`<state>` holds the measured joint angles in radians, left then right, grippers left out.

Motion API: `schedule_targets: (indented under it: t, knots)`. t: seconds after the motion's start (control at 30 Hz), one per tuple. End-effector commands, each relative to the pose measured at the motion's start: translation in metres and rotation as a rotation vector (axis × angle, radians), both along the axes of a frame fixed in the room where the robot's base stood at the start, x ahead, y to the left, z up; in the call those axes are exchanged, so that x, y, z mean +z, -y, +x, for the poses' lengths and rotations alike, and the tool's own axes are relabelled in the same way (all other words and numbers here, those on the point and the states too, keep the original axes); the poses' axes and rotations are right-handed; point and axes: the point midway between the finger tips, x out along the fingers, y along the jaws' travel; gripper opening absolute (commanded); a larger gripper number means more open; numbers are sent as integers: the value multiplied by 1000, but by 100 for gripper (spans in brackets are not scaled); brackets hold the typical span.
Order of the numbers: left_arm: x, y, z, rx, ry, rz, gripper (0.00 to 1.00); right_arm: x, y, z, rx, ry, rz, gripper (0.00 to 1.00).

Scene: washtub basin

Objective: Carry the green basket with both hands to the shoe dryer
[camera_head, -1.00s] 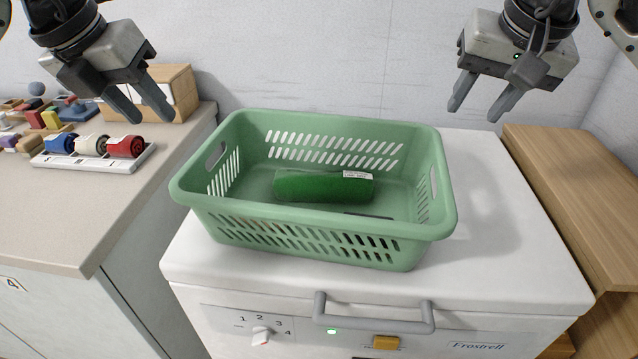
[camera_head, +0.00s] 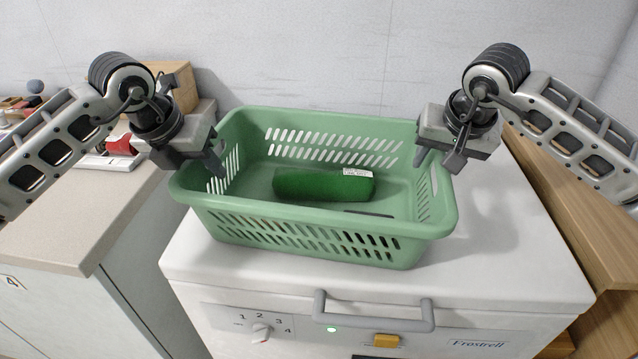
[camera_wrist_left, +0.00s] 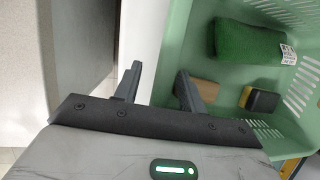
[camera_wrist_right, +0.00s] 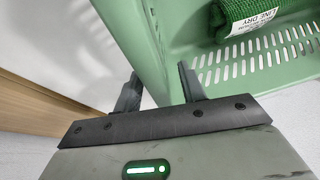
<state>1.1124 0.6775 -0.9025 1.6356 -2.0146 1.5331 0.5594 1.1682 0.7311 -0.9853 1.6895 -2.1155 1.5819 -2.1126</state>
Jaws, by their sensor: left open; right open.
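The green basket (camera_head: 320,213) stands on a white machine, with a slotted wall on each side. My left gripper (camera_head: 203,168) is open at the basket's left end. In the left wrist view its fingers (camera_wrist_left: 158,86) are on either side of the basket's rim (camera_wrist_left: 172,50). My right gripper (camera_head: 437,160) is open at the right end. In the right wrist view its fingers (camera_wrist_right: 157,86) are on either side of the rim (camera_wrist_right: 142,40). Neither has closed on the basket. I cannot identify the shoe dryer.
The basket holds a dark green roll (camera_head: 322,185) with a white tag, a tan item (camera_wrist_left: 205,90) and a yellow-and-black block (camera_wrist_left: 260,100). The white machine (camera_head: 500,270) has a grey front handle (camera_head: 372,325). A counter (camera_head: 70,215) stands left, a wooden surface (camera_head: 570,220) right.

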Motion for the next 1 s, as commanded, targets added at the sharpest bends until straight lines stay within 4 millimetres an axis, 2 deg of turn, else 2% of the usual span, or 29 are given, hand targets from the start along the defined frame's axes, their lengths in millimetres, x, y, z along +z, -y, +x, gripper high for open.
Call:
schedule_targets:
  t: [0.37, 0.47, 0.5, 0.53, 0.77, 1.0]
  knots:
    - [-4, 1, 1, 0, 0, 0, 41, -5, 0, 2, 0, 0, 0, 41]
    - [-4, 1, 1, 0, 0, 0, 16, -4, 0, 2, 0, 0, 0, 16]
    - [-4, 1, 1, 0, 0, 0, 4, -4, 0, 2, 0, 0, 0, 4]
    - [-4, 1, 1, 0, 0, 0, 0, -4, 0, 2, 0, 0, 0, 0]
    - [-4, 1, 1, 0, 0, 0, 0, -4, 0, 2, 0, 0, 0, 0]
    - [5, 1, 2, 1, 4, -1, 0, 5, 0, 2, 0, 4, 1, 0]
